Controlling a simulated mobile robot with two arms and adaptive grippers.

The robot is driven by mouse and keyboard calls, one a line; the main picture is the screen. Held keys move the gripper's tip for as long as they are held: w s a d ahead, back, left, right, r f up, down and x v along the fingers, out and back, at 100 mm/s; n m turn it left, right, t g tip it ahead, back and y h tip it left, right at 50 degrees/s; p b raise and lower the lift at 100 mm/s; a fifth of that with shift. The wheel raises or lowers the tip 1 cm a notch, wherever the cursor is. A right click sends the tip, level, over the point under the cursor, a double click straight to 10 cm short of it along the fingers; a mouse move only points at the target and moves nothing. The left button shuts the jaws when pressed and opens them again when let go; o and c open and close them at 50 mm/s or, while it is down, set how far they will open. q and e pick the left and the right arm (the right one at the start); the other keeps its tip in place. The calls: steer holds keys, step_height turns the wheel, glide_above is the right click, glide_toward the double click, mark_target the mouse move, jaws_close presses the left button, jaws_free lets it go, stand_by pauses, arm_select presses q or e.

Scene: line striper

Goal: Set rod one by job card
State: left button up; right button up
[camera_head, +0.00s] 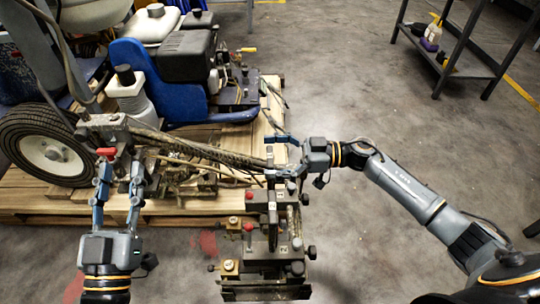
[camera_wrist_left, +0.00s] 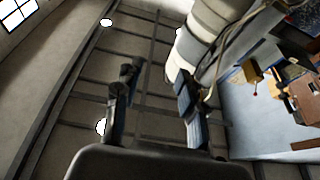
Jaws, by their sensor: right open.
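The line striper (camera_head: 185,75) stands on a wooden pallet, with a blue body, dark engine and large wheel. In front of it is a dark block assembly (camera_head: 265,268) with upright rods (camera_head: 272,205), red knobs and black knobs. I cannot tell which rod is rod one, and no job card can be made out. My right gripper (camera_head: 269,156) is open at the top of the rods, its fingers either side of a rod end; contact is unclear. My left gripper (camera_head: 121,163) is open and points at a bracket with a red handle (camera_head: 106,152). Its fingers (camera_wrist_left: 155,95) have nothing between them in the left wrist view.
The pallet (camera_head: 60,200) fills the left and middle. Hoses (camera_head: 210,152) run from the machine towards my right gripper. A metal shelf (camera_head: 455,60) with bottles stands at the back right. The concrete floor between is clear.

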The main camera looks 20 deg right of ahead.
steer(key=c, duration=1.7)
steer(key=shift+f, duration=0.3)
step_height(320, 180, down, 4)
steer(key=shift+r+b, duration=0.25)
steer(key=shift+b, duration=0.3)
arm_select(q)
steer(key=shift+s+r+t+h, duration=0.15)
steer(key=shift+s+r+t, duration=0.3)
steer(key=shift+r, duration=0.25)
steer(key=shift+s+r+t+h, duration=0.1)
steer(key=shift+s+r+t, duration=0.25)
steer(key=shift+r+t, duration=0.25)
steer(key=shift+s+r+t+h, duration=0.15)
steer(key=shift+s+r+t, duration=0.3)
steer(key=shift+r, duration=0.3)
arm_select(e)
steer(key=shift+s+f, duration=0.1)
steer(key=shift+f, duration=0.15)
steer(key=o, duration=1.7)
arm_select(q)
steer(key=shift+w, duration=0.15)
arm_select(e)
steer(key=shift+r, duration=0.1)
